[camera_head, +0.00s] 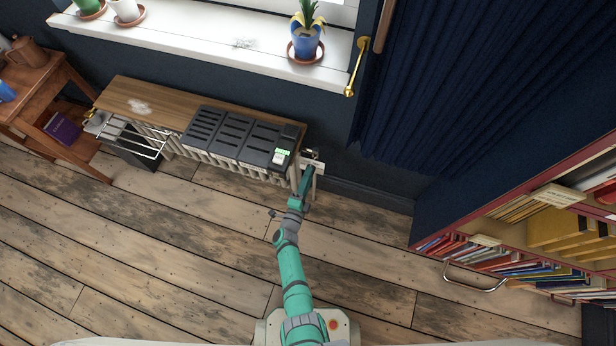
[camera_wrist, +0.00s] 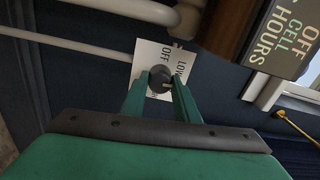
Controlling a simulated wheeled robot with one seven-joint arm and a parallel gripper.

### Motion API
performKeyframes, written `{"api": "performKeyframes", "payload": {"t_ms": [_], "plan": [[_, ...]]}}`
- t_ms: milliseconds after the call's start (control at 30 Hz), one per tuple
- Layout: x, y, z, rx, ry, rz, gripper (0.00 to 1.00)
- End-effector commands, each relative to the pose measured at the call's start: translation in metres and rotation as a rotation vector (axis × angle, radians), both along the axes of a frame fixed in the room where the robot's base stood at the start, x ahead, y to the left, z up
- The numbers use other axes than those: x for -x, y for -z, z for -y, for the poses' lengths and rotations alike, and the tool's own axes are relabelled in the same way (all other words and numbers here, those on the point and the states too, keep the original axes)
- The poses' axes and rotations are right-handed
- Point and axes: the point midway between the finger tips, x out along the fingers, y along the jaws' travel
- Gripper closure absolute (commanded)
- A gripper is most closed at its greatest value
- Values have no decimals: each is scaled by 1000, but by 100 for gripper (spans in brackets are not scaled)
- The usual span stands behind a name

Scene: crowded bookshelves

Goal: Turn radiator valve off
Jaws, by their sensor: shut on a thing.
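The radiator valve shows in the wrist view as a dark round knob (camera_wrist: 160,80) in front of a white card (camera_wrist: 150,56) printed with OFF and LOW. My gripper (camera_wrist: 160,88) has its two green fingers on either side of the knob and is shut on it. In the head view my gripper (camera_head: 305,182) reaches the right end of the radiator (camera_head: 225,162), where the white card (camera_head: 313,164) shows; the knob is too small to make out there. I cannot tell from these frames which mark the knob points to.
A wooden shelf (camera_head: 150,103) and dark grey panels (camera_head: 236,140) top the radiator. A white pipe (camera_wrist: 75,43) runs beside the valve. A red bookcase (camera_head: 430,240) stands right; the plank floor is clear.

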Motion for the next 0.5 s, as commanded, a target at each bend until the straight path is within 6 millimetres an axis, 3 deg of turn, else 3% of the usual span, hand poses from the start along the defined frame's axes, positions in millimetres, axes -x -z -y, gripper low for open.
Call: {"api": "performKeyframes", "payload": {"t_ms": [500], "plan": [[0,1,-1,465,-3,-155,94]]}}
